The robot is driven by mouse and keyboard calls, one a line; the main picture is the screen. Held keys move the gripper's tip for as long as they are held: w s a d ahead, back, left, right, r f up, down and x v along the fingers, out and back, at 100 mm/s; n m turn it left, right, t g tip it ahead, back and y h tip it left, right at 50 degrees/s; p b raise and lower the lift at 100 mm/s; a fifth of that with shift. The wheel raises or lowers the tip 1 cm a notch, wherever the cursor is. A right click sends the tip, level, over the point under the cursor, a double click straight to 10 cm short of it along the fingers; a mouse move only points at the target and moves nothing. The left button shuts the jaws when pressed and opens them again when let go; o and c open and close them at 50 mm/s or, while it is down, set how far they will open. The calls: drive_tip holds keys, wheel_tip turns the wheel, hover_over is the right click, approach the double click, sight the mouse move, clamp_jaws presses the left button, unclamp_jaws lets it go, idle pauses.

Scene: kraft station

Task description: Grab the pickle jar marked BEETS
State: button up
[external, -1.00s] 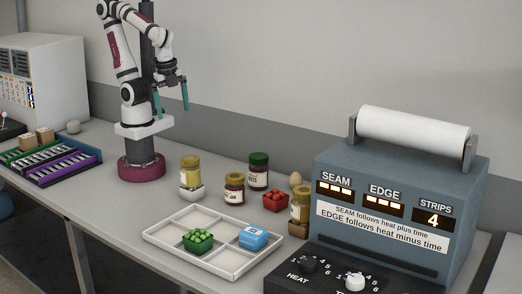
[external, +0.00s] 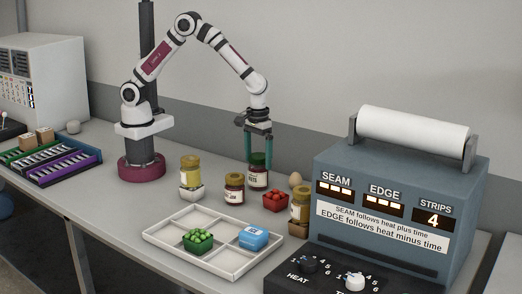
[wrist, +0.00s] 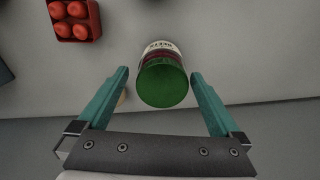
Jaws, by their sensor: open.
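The jar marked BEETS (external: 258,178) has a dark green lid and a white label, and stands upright on the bench behind the tray. In the wrist view its green lid (wrist: 163,83) is seen from above, with part of the label beyond it. My gripper (external: 259,156) is open over the jar, pointing down, with its teal fingers at either side of the lid. In the wrist view the fingers (wrist: 159,73) flank the lid, with a visible gap on both sides.
A red basket of tomatoes (external: 275,201) stands right of the jar. An egg (external: 295,180) and another jar (external: 299,205) are to the right. A divided tray (external: 160,236) lies in front.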

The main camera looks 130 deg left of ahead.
sight(259, 170)
drive_tip(key=f, duration=0.5)
drive_tip(key=shift+s+a, duration=0.1)
drive_tip(key=shift+a, duration=0.2)
clamp_jaws()
